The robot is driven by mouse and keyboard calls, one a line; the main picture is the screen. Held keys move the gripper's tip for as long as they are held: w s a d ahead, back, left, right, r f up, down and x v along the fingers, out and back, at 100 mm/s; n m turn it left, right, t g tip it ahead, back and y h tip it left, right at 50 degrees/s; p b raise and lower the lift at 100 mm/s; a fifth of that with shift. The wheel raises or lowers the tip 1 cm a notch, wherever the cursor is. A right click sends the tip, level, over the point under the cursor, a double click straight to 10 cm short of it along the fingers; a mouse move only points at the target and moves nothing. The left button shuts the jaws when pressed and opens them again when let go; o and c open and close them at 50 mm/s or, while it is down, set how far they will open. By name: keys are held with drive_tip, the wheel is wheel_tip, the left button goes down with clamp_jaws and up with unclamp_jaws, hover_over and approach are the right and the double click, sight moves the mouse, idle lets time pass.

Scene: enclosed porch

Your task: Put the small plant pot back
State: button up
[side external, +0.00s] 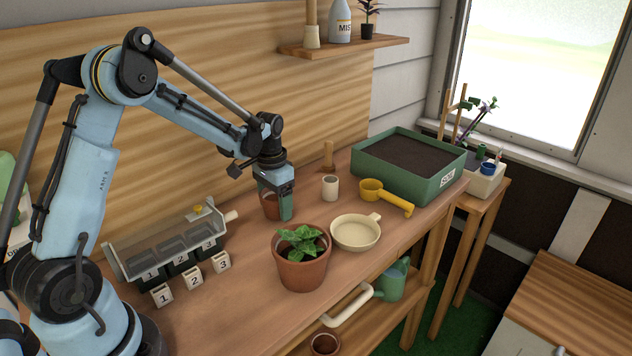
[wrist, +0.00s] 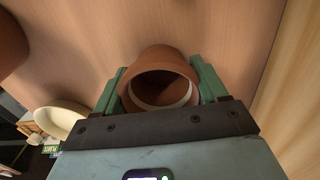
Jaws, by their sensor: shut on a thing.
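My gripper (side external: 276,200) is shut on a small terracotta plant pot (side external: 267,207), over the bench behind the leafy pot. In the wrist view the green fingers of my gripper (wrist: 160,84) flank the small pot (wrist: 160,66) on both sides. Its open mouth faces the camera, with a pale ring inside, and it looks empty. I cannot tell whether its base touches the wood. A larger terracotta pot (side external: 302,270) with a green plant stands upright nearer the front edge. Another small brown pot (side external: 325,344) sits on the lower shelf, partly cut off.
A cream dish (side external: 356,233), a yellow scoop (side external: 385,194) and a white cup (side external: 330,187) stand to the right. A green soil tray (side external: 440,185) is farther right. A lidded seed box (side external: 165,243) and numbered blocks (side external: 192,283) lie left. The bench between is clear.

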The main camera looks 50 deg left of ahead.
drive_tip(key=shift+f, duration=0.3)
drive_tip(key=o, duration=1)
drive_tip(key=shift+r, duration=0.1)
wheel_tip(320, 180, up, 12)
drive_tip(key=shift+s+d+r+t, duration=0.2)
drive_tip(key=shift+s+d+t, duration=1)
drive_tip(key=shift+s+d, duration=1.1)
drive_tip(key=shift+s+d+r+t, duration=0.25)
drive_tip(key=shift+s+d+t, duration=0.95)
drive_tip(key=shift+s+d, duration=1)
drive_tip(key=shift+s+d+r+t, duration=0.2)
drive_tip(key=shift+s+d+t, duration=1)
drive_tip(key=shift+s+d, duration=1.1)
drive_tip(key=shift+w+d, duration=0.2)
drive_tip(key=shift+w, duration=0.05)
